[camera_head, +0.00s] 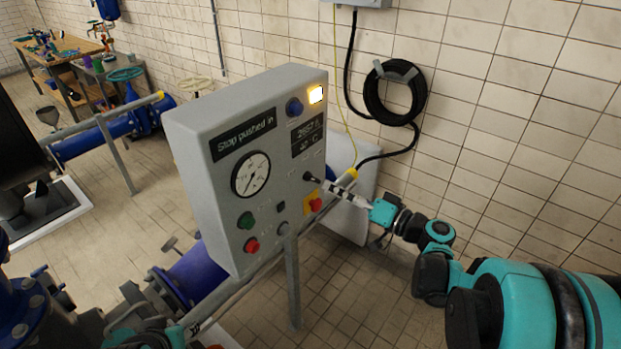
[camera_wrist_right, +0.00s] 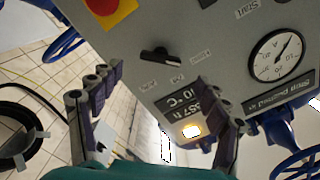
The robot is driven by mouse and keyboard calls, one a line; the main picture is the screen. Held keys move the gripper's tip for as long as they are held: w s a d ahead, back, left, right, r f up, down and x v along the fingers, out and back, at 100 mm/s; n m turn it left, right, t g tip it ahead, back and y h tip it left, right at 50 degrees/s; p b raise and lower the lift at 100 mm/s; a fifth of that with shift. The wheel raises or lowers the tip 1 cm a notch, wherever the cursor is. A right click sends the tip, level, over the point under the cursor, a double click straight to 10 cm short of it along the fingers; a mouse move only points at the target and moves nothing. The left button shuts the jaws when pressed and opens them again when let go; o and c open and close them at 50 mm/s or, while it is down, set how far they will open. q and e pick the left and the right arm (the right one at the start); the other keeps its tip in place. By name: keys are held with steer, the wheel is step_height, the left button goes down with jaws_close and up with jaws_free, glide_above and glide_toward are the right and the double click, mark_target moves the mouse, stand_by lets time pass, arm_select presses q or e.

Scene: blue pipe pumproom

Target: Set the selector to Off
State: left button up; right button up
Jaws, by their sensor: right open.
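The selector, a black lever knob, sits on the front of the grey control panel (camera_head: 215,190), right side, below the small display. It shows in the head view (camera_head: 308,177) and in the wrist view (camera_wrist_right: 160,55), where its handle lies nearly sideways. Small labels surround it, too blurred to read. My right gripper (camera_head: 322,184) is open in front of the selector. In the wrist view its fingers (camera_wrist_right: 158,84) stand wide apart, with the selector beyond them, and nothing is between them. Teal and black parts at the lower left (camera_head: 150,335) seem to be my left gripper, partly cut off.
A red button on a yellow plate (camera_head: 313,202) is just below the selector. The upper display reads "Stop pushed in". A coiled black hose (camera_head: 395,92) hangs behind.

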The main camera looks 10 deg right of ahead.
mark_target(316, 181)
steer(key=x, duration=0.7)
steer(key=shift+a+b, duration=0.1)
steer(key=shift+b, duration=0.25)
steer(key=c, duration=1.2)
